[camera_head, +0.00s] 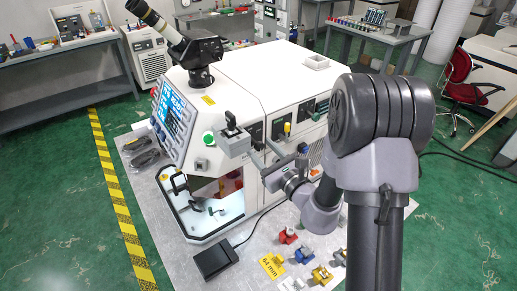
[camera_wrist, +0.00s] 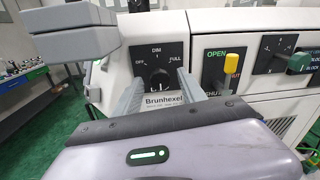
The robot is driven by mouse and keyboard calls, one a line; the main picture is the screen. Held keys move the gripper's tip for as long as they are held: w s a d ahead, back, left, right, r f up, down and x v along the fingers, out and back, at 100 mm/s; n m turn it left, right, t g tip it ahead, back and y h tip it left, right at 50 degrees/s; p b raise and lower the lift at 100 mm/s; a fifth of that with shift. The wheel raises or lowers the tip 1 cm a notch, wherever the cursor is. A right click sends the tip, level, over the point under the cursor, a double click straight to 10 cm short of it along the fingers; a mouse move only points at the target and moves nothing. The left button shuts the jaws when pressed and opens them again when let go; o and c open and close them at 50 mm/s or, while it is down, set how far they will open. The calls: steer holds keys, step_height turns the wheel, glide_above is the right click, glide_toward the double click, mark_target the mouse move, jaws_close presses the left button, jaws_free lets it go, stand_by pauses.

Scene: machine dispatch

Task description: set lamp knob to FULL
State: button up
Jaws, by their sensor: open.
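The lamp knob (camera_wrist: 159,79) is a round black knob on a black plate marked OFF, DIM and FULL, on the white machine's face. OFF is at left, DIM at top, FULL at right. Which mark the knob points to is too small to tell. My gripper (camera_wrist: 160,90) is open in the wrist view, with one grey finger on either side below the knob. Whether the fingers touch it, I cannot tell. In the head view my gripper (camera_head: 268,158) is at the machine's front, and the knob is not clear there.
A yellow-handled OPEN/SHUT lever (camera_wrist: 231,73) is right of the knob, with a green-handled selector (camera_wrist: 301,62) farther right. A grey box-shaped part (camera_wrist: 75,32) juts out at upper left. Coloured parts (camera_head: 288,235) and a black pedal-like box (camera_head: 214,260) lie in front of the machine.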

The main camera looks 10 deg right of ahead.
steer(key=shift+x, duration=1)
steer(key=shift+s, duration=0.1)
jaws_close()
steer(key=shift+r+m+p, duration=0.1)
steer(key=shift+m+p, duration=0.2)
steer(key=m+p, duration=0.2)
steer(key=shift+r+m, duration=0.1)
steer(key=shift+m, duration=0.3)
steer(key=m+p, duration=0.6)
steer(key=m, duration=0.2)
steer(key=shift+g, duration=0.3)
steer(key=shift+a, duration=0.1)
